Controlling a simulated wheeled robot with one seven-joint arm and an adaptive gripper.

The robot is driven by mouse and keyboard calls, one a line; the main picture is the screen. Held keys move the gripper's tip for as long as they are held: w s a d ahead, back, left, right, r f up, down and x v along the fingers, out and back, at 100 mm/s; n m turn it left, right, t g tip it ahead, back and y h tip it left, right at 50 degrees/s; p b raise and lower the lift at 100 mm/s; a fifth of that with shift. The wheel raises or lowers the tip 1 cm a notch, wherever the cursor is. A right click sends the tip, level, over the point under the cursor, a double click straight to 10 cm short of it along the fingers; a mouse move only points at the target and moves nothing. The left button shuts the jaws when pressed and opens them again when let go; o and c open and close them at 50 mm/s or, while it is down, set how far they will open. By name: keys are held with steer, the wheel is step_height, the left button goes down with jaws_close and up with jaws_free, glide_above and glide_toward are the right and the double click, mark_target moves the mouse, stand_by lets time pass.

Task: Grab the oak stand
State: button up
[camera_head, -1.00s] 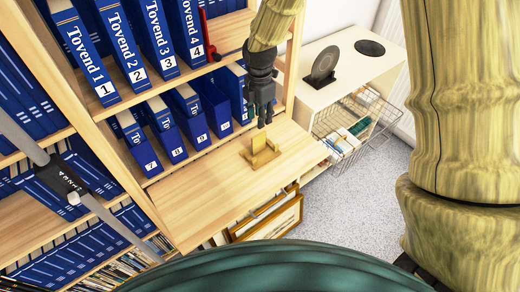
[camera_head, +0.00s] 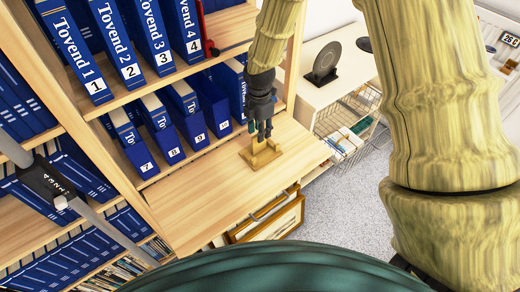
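The oak stand (camera_head: 262,156) is a small tan wooden piece on the pull-out wooden shelf (camera_head: 215,195), below the row of blue binders. My gripper (camera_head: 265,136) is dark grey and points down at the top of the stand. Its fingers reach to about the stand's upright part and overlap it in this view. The fingers look a little apart. I cannot tell whether they touch the stand or whether it stands between them.
Blue binders (camera_head: 165,130) fill the shelves behind. A white cabinet (camera_head: 325,45) with a dark round disc on a stand (camera_head: 325,62) is at right. A wire basket (camera_head: 345,120) holds items. Framed prints (camera_head: 270,222) lean below the shelf. The shelf's left part is clear.

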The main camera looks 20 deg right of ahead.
steer(key=p, duration=0.2)
glide_above(259, 151)
steer(key=shift+w+d+f, duration=0.1)
steer(key=shift+w+f, duration=0.05)
steer(key=shift+f, duration=1.25)
steer(key=shift+w+f, duration=0.15)
steer(key=shift+f, duration=1.2)
steer(key=shift+c, duration=0.3)
jaws_close()
